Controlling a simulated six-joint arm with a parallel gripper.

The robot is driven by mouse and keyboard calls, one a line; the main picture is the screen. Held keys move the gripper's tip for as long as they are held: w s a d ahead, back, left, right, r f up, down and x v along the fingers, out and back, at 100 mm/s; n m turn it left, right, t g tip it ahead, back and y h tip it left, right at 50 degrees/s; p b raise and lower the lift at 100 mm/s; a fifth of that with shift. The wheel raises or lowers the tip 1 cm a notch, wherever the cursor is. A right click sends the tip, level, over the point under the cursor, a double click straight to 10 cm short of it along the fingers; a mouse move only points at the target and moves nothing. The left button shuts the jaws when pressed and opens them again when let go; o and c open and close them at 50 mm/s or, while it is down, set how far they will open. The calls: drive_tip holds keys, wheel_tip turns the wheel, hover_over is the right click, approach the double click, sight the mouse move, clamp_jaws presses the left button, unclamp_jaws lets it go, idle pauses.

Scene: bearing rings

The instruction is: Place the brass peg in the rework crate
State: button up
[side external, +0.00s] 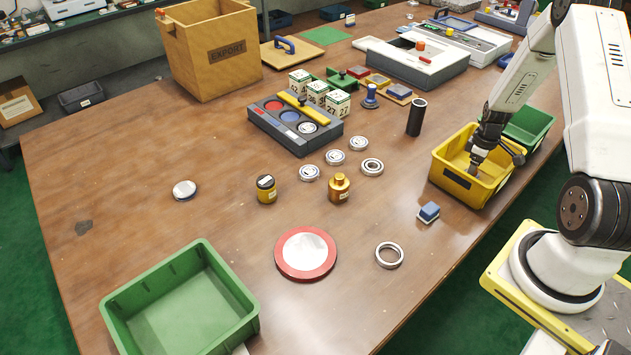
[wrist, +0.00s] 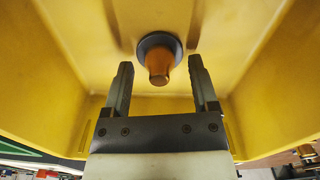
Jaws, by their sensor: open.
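The brass peg (wrist: 159,66) shows in the wrist view as an orange-brown plug with a dark round collar, inside the yellow crate. Its end points towards the camera, with the collar against the yellow surface behind. My gripper (side external: 475,170) reaches down into the yellow crate (side external: 458,188) in the side view. In the wrist view my fingers are open, one on each side of the peg, with gaps on both sides. In the side view I cannot make out the peg; the gripper and crate wall cover that spot. The crate's label is too small to read.
A green bin (side external: 530,128) stands right behind the yellow crate. A black cylinder (side external: 416,117) and a small blue block (side external: 429,212) stand nearby. Several bearing rings (side external: 372,167) lie mid-table. A large green bin (side external: 180,300) is at the front left. The left of the table is mostly clear.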

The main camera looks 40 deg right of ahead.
wheel_tip(320, 180, up, 12)
drive_tip(key=shift+f, duration=0.15)
idle(0.6)
idle(0.4)
drive_tip(key=w+a+r+t, duration=0.1)
drive_tip(key=w+a+r, duration=0.2)
drive_tip(key=a, duration=0.7)
drive_tip(key=w+a+r, duration=0.2)
drive_tip(key=w+a, duration=0.1)
drive_tip(key=a, duration=0.6)
drive_tip(key=s+a+r+m, duration=0.1)
drive_tip(key=s+a, duration=0.1)
drive_tip(key=a, duration=0.6)
drive_tip(key=s+a+r+t, duration=0.1)
drive_tip(key=s+a, duration=0.2)
drive_tip(key=a, duration=0.5)
drive_tip(key=shift+m+t, duration=0.3)
drive_tip(key=shift+m, duration=0.1)
